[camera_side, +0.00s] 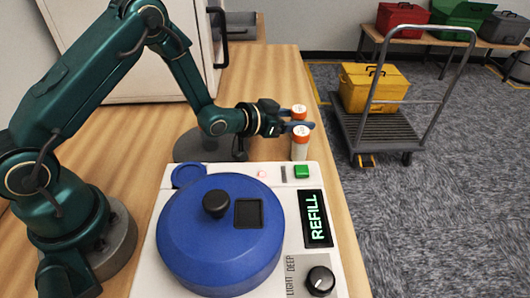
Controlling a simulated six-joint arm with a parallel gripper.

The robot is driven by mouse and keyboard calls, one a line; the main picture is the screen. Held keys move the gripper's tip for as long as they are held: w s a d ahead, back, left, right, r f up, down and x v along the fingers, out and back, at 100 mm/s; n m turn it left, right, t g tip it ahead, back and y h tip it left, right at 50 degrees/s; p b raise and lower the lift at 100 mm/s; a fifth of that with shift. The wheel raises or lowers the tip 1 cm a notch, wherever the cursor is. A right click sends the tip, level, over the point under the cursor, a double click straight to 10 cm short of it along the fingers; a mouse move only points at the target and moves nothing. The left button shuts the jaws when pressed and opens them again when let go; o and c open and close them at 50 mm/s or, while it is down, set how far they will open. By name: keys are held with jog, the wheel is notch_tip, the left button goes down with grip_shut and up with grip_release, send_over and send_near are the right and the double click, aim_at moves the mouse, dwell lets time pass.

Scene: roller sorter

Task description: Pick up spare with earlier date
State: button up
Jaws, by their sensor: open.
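Two small white cylinders with orange caps stand at the right edge of the wooden table, and I take them for the spares. The nearer spare (300,148) stands just behind the white machine. The farther spare (299,110) is mostly hidden by my gripper. My gripper (299,120) reaches in from the left at cap height, its dark blue fingers open. The fingers are close to both caps; I cannot tell whether they touch or straddle either one. The cap tops carry marks too small to read as dates.
The white machine (167,240) has a blue round lid (190,240), a green button (302,172), a lit REFILL display (316,218) and a dark knob (320,280). A cart (385,125) with a yellow box (374,90) stands on the floor at right.

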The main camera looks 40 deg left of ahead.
jog(key=shift+w+f, duration=0.1)
jog(key=shift+w, duration=0.15)
grip_shut()
